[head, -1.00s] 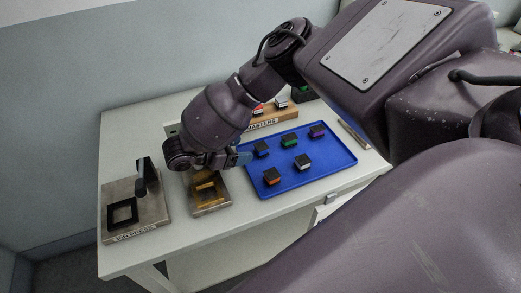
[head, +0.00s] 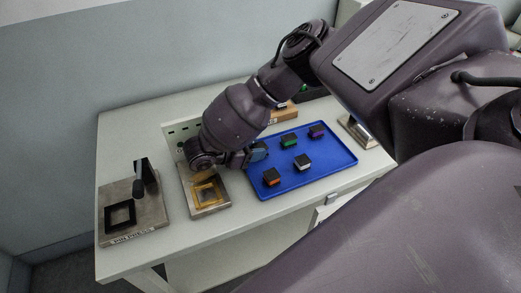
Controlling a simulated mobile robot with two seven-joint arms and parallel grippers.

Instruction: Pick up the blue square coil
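A blue tray (head: 330,165) on the table carries small square coils with dark tops: an orange one (head: 271,177), a white one (head: 303,162), a green one (head: 290,142) and a purple one (head: 317,131). My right gripper (head: 259,151) is at the tray's left back corner, left of the green coil. I cannot make out a blue coil; the gripper covers the spot where another dark-topped coil stood. Its fingers are small and partly hidden by the wrist, so I cannot tell whether they are open or grip anything. My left gripper is out of view.
A metal fixture with a yellow square frame (head: 207,192) stands left of the tray. Farther left is a metal press (head: 133,215) with a black square frame and handle. A wooden block (head: 286,113) stands behind the tray. The table's front strip is clear.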

